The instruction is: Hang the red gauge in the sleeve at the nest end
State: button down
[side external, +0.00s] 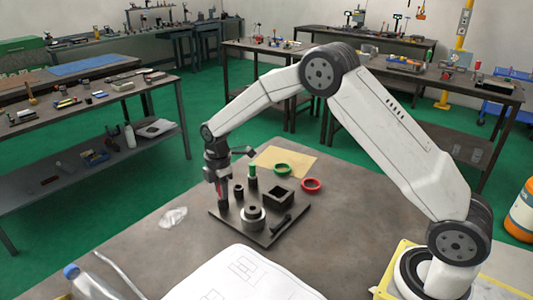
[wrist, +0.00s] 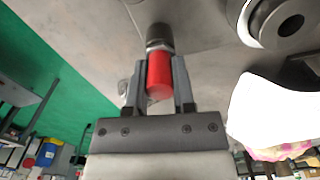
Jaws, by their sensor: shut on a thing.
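My gripper (side external: 217,175) is shut on the red gauge (side external: 222,188) above the left part of the dark base plate (side external: 228,224). In the wrist view, the red gauge (wrist: 159,76) sits between the two fingers (wrist: 159,88). A grey collar and a dark cylinder (wrist: 158,36) show beyond its red part. I cannot tell whether that cylinder is the gauge's lower end or a sleeve around it. A short black sleeve (side external: 239,191) stands just right of the gauge. A green gauge (side external: 252,171) stands upright behind it. The square nest (side external: 278,195) is farther right.
The round chuck (side external: 252,216) is at the plate's front, also in the wrist view (wrist: 280,22). A black lever (side external: 281,224) lies beside it. Green (side external: 283,169) and red (side external: 311,185) rings lie behind and right. A clear crumpled item (side external: 173,217) lies left; paper (side external: 243,276) covers the front.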

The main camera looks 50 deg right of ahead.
jog(key=shift+f, duration=0.15)
jog(key=shift+c, duration=1.9)
grip_release()
jog(key=shift+r, duration=3.9)
jog(key=s+m, duration=0.3)
jog(key=s, duration=0.1)
jog(key=s+m+t, duration=0.1)
jog(key=s+m, duration=0.1)
jog(key=s, duration=0.2)
jog(key=s+m, duration=0.3)
jog(key=s, duration=0.1)
jog(key=shift+s+d+f+m, duration=0.1)
jog(key=shift+s+d+m, duration=0.1)
jog(key=shift+s+m, duration=0.1)
jog(key=s+f+m+t, duration=0.1)
jog(key=s+f+m, duration=0.1)
jog(key=s+m, duration=0.5)
jog(key=s, duration=0.5)
jog(key=shift+s+f+t, duration=0.15)
jog(key=shift+s+t, duration=0.15)
jog(key=shift+s, duration=0.1)
